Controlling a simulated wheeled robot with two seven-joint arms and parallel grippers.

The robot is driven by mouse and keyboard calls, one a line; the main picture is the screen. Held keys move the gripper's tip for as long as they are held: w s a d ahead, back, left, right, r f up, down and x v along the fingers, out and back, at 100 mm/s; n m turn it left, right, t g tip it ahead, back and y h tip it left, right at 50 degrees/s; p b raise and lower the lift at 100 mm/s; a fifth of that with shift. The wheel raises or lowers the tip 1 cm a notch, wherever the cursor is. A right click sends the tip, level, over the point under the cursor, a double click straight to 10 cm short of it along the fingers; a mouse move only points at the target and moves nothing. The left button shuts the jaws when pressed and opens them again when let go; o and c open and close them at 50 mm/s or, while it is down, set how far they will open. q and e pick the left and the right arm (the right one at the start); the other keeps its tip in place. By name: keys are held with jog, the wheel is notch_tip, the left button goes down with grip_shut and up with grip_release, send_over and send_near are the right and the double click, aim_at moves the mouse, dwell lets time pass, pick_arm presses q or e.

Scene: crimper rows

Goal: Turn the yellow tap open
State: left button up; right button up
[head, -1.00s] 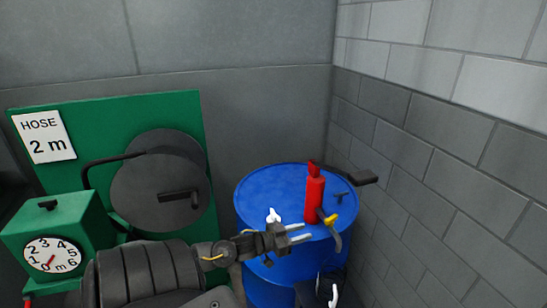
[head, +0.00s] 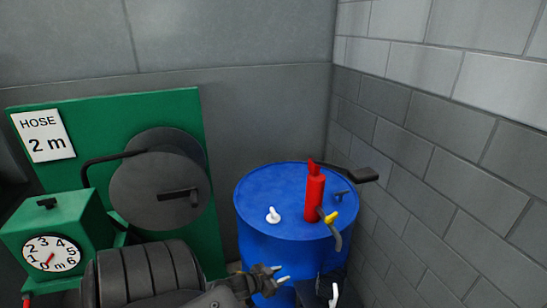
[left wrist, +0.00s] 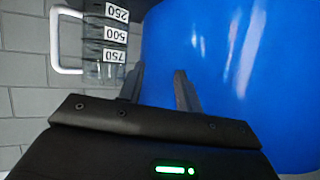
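The yellow tap (head: 331,216) sits on the spout of a red hand pump (head: 314,195), which stands upright on the lid of a blue drum (head: 262,188). A dark curved spout hangs down beyond the tap, over the drum's edge. My left gripper (head: 284,273) is below and to the left of the tap, in front of the drum's side and apart from the tap. In the left wrist view its two fingers (left wrist: 158,90) are apart with nothing between them, and the blue drum (left wrist: 220,50) fills the right side. The tap is not in that view. My right gripper is not in view.
A clear jug (left wrist: 105,55) with 250, 500 and 750 labels and a white handle is near the left gripper. A white fitting (head: 273,215) is on the drum lid. A hose reel (head: 150,195) stands left; a block wall (head: 440,190) is close on the right.

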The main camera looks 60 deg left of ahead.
pick_arm(q)
jog(key=s+f+g, duration=0.1)
jog(key=s+f, duration=0.2)
jog(key=f, duration=0.2)
jog(key=shift+d+f+y, duration=0.3)
jog(key=shift+f, duration=0.05)
jog(key=n+t+b, duration=0.1)
jog(key=t+b, duration=0.5)
jog(key=b, duration=0.1)
send_near(326, 219)
jog(key=w, duration=0.6)
jog(key=w+p, duration=0.1)
jog(key=w, duration=0.5)
jog(key=shift+w+a+p, duration=0.3)
jog(key=shift+w+p, duration=0.05)
jog(key=shift+w, duration=0.05)
jog(key=shift+c, duration=0.4)
grip_shut()
